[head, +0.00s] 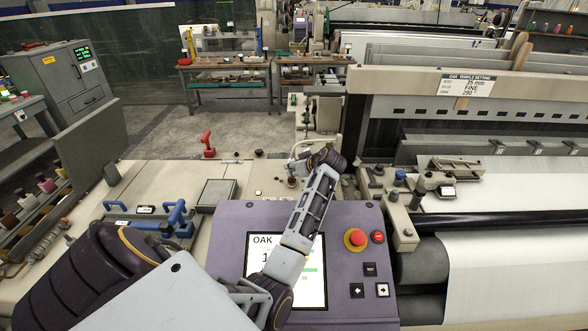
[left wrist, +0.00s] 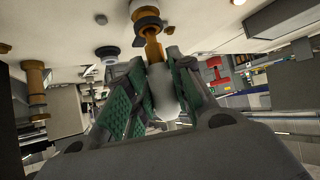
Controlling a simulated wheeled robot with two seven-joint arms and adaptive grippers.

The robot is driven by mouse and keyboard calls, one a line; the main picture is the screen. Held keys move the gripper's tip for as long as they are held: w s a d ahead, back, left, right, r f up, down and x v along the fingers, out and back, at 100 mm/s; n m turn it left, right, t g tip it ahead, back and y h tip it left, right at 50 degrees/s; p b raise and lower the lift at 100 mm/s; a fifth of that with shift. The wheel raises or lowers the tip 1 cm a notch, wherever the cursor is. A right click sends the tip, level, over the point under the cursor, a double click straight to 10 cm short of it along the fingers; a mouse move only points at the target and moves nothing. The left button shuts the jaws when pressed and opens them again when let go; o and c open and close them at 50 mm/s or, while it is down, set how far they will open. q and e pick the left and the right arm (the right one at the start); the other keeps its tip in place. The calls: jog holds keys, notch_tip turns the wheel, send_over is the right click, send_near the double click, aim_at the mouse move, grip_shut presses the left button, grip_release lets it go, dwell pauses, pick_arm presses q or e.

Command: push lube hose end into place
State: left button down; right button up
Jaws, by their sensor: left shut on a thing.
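My left gripper (left wrist: 157,60) is shut on the lube hose end (left wrist: 162,92), a pale, rounded piece with a brass tip, between its green-padded fingers. In the left wrist view the brass tip points at a brass fitting with a dark collar (left wrist: 147,20). The tip meets or nearly meets the collar; I cannot tell whether it is seated. In the head view my left arm reaches over the purple control panel (head: 225,235) to the machine top, where the wrist and hand largely hide the fingers and hose end. My right gripper is not in view.
Another brass fitting (left wrist: 35,90) stands at the left in the wrist view, with a black knob (left wrist: 107,52) nearer the middle. Blue-handled tools (head: 172,217) and a grey box (head: 217,193) lie left of my forearm. The loom's rollers and white cloth (head: 500,265) are at right.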

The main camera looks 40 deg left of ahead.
pick_arm(q)
jog(key=shift+f+b, duration=0.3)
jog(key=shift+f, duration=0.25)
dwell(0.4)
jog(key=shift+f, duration=0.3)
jog(key=c, duration=1.2)
grip_release()
jog(key=shift+o, duration=0.2)
jog(key=v, duration=1.2)
jog(key=shift+r, duration=0.1)
notch_tip(320, 180, up, 9)
jog(key=p, duration=0.9)
